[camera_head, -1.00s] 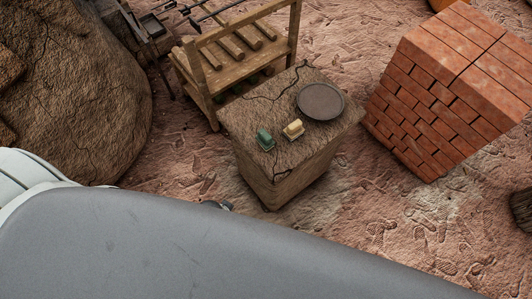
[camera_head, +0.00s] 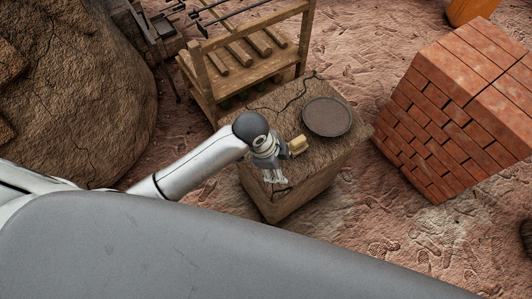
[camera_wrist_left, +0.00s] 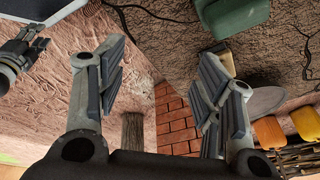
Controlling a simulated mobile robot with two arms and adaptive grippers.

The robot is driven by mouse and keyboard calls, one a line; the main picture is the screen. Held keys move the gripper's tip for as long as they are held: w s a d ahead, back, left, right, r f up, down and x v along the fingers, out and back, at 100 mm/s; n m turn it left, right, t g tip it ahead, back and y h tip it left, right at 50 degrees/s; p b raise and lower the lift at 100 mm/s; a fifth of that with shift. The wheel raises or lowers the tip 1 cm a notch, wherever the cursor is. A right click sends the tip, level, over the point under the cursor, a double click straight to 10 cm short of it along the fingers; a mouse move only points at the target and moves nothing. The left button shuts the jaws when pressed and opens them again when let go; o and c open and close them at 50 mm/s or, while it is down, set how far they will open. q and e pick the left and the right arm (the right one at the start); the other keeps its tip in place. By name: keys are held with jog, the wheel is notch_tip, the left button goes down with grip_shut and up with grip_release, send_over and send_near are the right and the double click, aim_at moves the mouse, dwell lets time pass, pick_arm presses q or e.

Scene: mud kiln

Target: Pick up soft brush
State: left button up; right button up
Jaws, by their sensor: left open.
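Two small brush-like blocks are in view, and I cannot tell which is the soft brush. The yellow one (camera_head: 298,144) lies on the stone-like block table (camera_head: 325,150). The green one is hidden behind my left arm in the head view but shows at the top of the left wrist view (camera_wrist_left: 230,15). My left gripper (camera_head: 275,180) is open and empty, over the table's near left part. In the wrist view its fingers (camera_wrist_left: 155,80) are spread, with the yellow block (camera_wrist_left: 227,62) partly behind the right finger. A dark gripper (camera_wrist_left: 20,52), seemingly my right, shows at the left.
A dark round plate (camera_head: 327,116) lies on the table behind the yellow block. A wooden rack (camera_head: 245,60) stands behind the table, a brick stack (camera_head: 450,110) to the right, and a large clay mound (camera_head: 70,90) to the left.

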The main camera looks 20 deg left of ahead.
pick_arm(q)
jog(key=w+a+r+m+y, duration=0.1)
jog(key=a+m, duration=0.1)
jog(key=m, duration=0.1)
jog(key=w+a+r+m+g, duration=0.1)
jog(key=w+m, duration=0.1)
jog(key=m, duration=0.1)
jog(key=w+a+r+m+y, duration=0.1)
jog(key=w+a+r+m, duration=0.1)
jog(key=m, duration=0.1)
jog(key=shift+w+a+g+y, duration=0.25)
jog(key=shift+a+g+y, duration=0.05)
jog(key=shift+a+g, duration=0.1)
jog(key=shift+a+f+m, duration=0.1)
jog(key=shift+f+m, duration=0.1)
jog(key=shift+m, duration=0.1)
notch_tip(320, 180, down, 5)
jog(key=shift+w+r+b, duration=0.1)
jog(key=shift+r+b, duration=0.1)
jog(key=shift+b, duration=0.25)
jog(key=f, duration=0.5)
jog(key=shift+d+f, duration=0.25)
jog(key=shift+f, duration=0.1)
pick_arm(e)
jog(key=shift+s+f, duration=0.35)
jog(key=shift+f, duration=0.35)
pick_arm(q)
jog(key=c, duration=1.1)
